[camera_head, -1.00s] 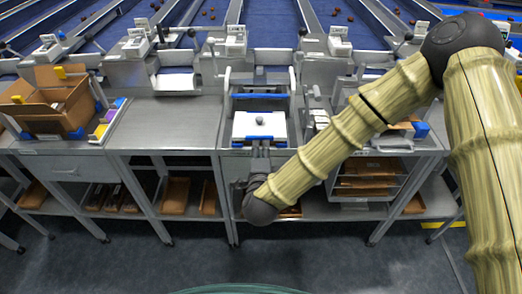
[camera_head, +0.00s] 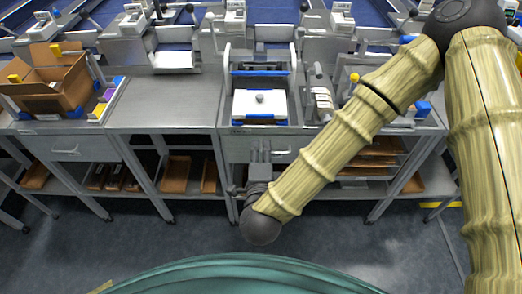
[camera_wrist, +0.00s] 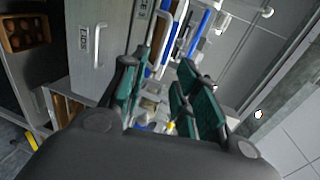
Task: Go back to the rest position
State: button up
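My gripper (camera_head: 258,150) is at the front edge of the middle workstation in the head view, partly hidden by my arm. In the wrist view my gripper (camera_wrist: 165,95) shows its two teal-padded fingers apart, with a gap between them. I see nothing held in it.
Metal bench (camera_head: 160,108) left of the frame has bare room. An open cardboard box (camera_head: 60,85) stands further left. A drawer front (camera_wrist: 90,40) is close to my fingers in the wrist view. Lower shelves hold brown boxes (camera_head: 175,174). The floor in front is clear.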

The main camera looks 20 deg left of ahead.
dwell(0.3)
jog(key=s+d+f+n+g+h, duration=0.1)
jog(key=s+d+f+n+g, duration=0.25)
jog(key=d+f, duration=0.55)
jog(key=s+d+f+n+g, duration=0.25)
jog(key=d+f+n, duration=0.3)
jog(key=f, duration=0.65)
jog(key=s+d+f+n+g+h, duration=0.2)
jog(key=s+d+f+g, duration=0.2)
jog(key=s+d, duration=0.4)
jog(key=s+d+f+n+g+h, duration=0.1)
jog(key=s+d+f+n+g, duration=0.2)
jog(key=d, duration=1.3)
jog(key=s+f+g, duration=0.1)
jog(key=s+f, duration=0.2)
jog(key=s, duration=0.2)
jog(key=shift+s+d+g+h, duration=0.25)
jog(key=shift+s+g+h, duration=0.05)
jog(key=shift+g+h, duration=0.1)
